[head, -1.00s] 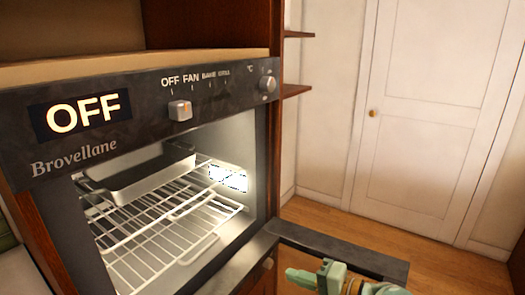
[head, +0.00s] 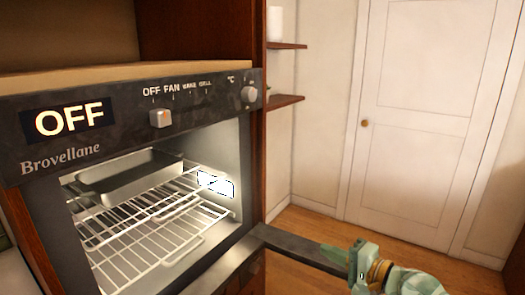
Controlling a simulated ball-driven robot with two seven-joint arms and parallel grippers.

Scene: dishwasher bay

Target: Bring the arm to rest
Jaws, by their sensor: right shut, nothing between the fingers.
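My right gripper (head: 345,253) is at the lower right of the head view, pale green and shut, with nothing seen between its fingers. It is at the outer end of the open oven door (head: 300,248); I cannot tell whether it touches the door. My right arm comes in from the lower right. My left gripper is not in view.
The oven (head: 140,110) stands open, its display reading OFF. A white door (head: 420,110) and clear wooden floor (head: 320,222) lie beyond. Small wall shelves (head: 285,100) are right of the cabinet.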

